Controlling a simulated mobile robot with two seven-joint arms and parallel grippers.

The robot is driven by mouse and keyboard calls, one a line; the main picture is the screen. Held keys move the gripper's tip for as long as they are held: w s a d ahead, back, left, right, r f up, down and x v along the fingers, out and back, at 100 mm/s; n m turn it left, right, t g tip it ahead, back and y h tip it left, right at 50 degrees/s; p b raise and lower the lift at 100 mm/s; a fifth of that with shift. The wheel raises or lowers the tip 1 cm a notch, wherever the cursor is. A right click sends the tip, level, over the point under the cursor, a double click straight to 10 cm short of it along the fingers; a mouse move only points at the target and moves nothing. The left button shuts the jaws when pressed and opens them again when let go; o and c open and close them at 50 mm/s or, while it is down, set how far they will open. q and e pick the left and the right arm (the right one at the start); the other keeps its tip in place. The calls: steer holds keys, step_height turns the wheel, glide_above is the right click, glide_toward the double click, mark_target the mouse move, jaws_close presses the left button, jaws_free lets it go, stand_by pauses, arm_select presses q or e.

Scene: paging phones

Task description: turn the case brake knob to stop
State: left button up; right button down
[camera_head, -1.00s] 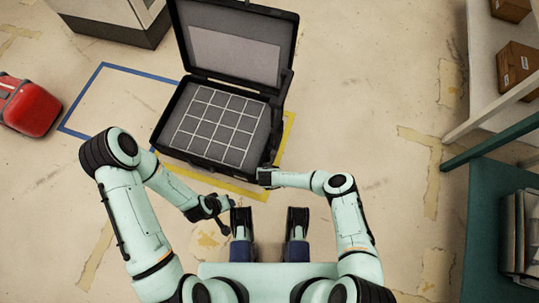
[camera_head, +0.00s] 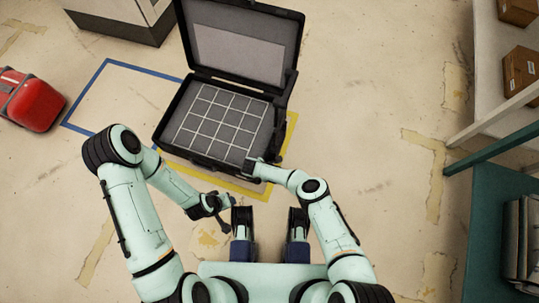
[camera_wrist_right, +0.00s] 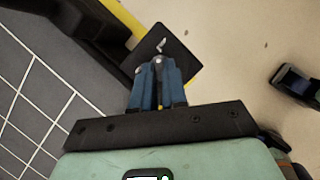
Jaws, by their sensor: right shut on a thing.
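The open black case (camera_head: 160,146) lies on the floor ahead of me, its lid up and a gridded grey tray inside. My right gripper (camera_head: 252,166) is at the case's front right corner. In the right wrist view, my right gripper (camera_wrist_right: 158,66) has its blue fingers close together over a dark square plate (camera_wrist_right: 182,62) with a small pale mark. The fingers are shut on what I take to be the brake knob, which they mostly hide. My left gripper (camera_head: 224,204) hangs low in front of the case, apart from it; its jaw state is unclear.
A red suitcase (camera_head: 35,105) lies at the far left beside blue floor tape (camera_head: 90,88). Yellow tape (camera_head: 225,184) runs along the case's front. A shelf with cardboard boxes (camera_head: 524,70) and a green rack (camera_head: 488,215) stand at right. The floor between is clear.

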arm_select(q)
steer(key=shift+w+a+f, duration=0.2)
steer(key=shift+w+f, duration=0.05)
steer(key=shift+w, duration=0.1)
arm_select(e)
steer(key=shift+a+f+m, duration=0.1)
steer(key=shift+m, duration=0.6)
arm_select(q)
steer(key=shift+w, duration=0.1)
arm_select(e)
steer(key=shift+g, duration=0.3)
steer(key=c, duration=1.2)
jaws_free()
steer(key=shift+o, duration=0.2)
arm_select(q)
steer(key=s+d+r+g+h+p, duration=0.1)
steer(key=s+d+r+g+p, duration=0.1)
steer(key=s+d+r+p, duration=0.2)
steer(key=s+r+p, duration=0.1)
steer(key=s+r, duration=0.2)
steer(key=s, duration=0.2)
steer(key=shift+d+m+g, duration=0.15)
steer(key=shift+m+g, duration=0.15)
steer(key=shift+g, duration=0.1)
arm_select(e)
steer(key=v, duration=1.3)
steer(key=shift+a+r, duration=0.2)
arm_select(q)
steer(key=shift+p, duration=0.3)
